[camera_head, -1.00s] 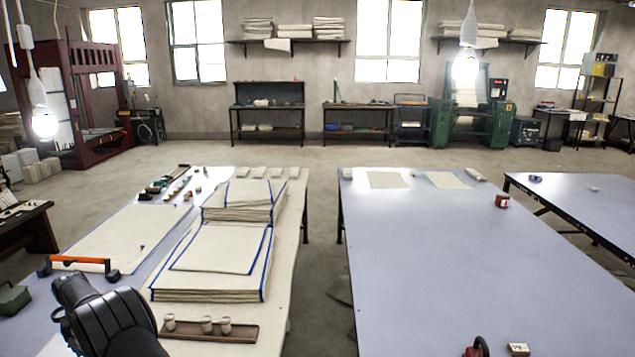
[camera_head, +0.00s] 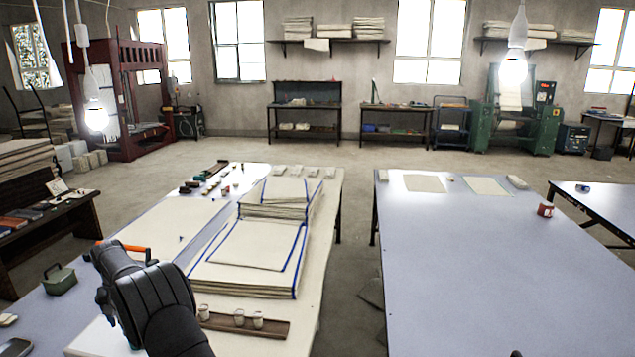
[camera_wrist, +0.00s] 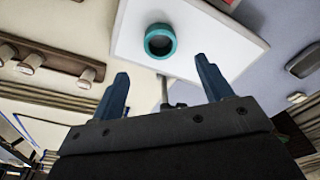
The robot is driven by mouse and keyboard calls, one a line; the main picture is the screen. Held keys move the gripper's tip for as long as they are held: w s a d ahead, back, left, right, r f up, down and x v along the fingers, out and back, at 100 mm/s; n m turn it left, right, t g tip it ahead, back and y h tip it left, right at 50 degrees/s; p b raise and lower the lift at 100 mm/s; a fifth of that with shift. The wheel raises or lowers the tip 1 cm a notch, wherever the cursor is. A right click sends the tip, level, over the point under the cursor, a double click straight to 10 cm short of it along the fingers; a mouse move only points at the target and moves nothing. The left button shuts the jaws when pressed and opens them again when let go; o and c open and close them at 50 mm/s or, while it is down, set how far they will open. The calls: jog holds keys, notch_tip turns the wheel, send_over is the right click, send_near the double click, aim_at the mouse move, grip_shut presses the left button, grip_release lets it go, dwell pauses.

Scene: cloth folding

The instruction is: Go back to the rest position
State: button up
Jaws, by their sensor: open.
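My gripper (camera_wrist: 163,88) shows in the wrist view with its two blue fingers wide apart and nothing between them. Beyond the fingertips a teal ring (camera_wrist: 149,47) lies on a white board (camera_wrist: 215,45). In the head view my black arm reaches up from the lower left over the left table, and the gripper itself is hidden there. A stack of cream cloths with blue edges (camera_head: 255,245) lies on the left table, right of my arm.
A green box (camera_head: 60,282) sits left of my arm. The right table (camera_head: 470,270) is mostly clear.

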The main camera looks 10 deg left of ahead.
jog(key=f, duration=0.6)
jog(key=w+f, duration=0.1)
jog(key=f, duration=0.3)
jog(key=shift+a, duration=0.4)
jog(key=r, duration=0.5)
jog(key=shift+w+d+r, duration=0.1)
jog(key=shift+w+d, duration=0.1)
jog(key=shift+d, duration=0.2)
jog(key=w+d+r, duration=0.4)
jog(key=d+r, duration=0.3)
jog(key=d, duration=0.4)
jog(key=w+d+f+m, duration=0.15)
jog(key=w+d, duration=0.25)
jog(key=d, duration=0.5)
jog(key=w+d+m, duration=0.2)
jog(key=w+d, duration=0.3)
jog(key=d, duration=0.5)
jog(key=w+d+f+m, duration=0.15)
jog(key=w+d, duration=0.25)
jog(key=d, duration=0.5)
jog(key=s+d+m, duration=0.1)
jog(key=d+m, duration=0.2)
jog(key=d, duration=1.4)
jog(key=s+d+f+m+h, duration=0.1)
jog(key=s+d+m, duration=0.1)
jog(key=d, duration=1.5)
jog(key=shift+s+d+m, duration=0.2)
jog(key=shift+d+m, duration=0.2)
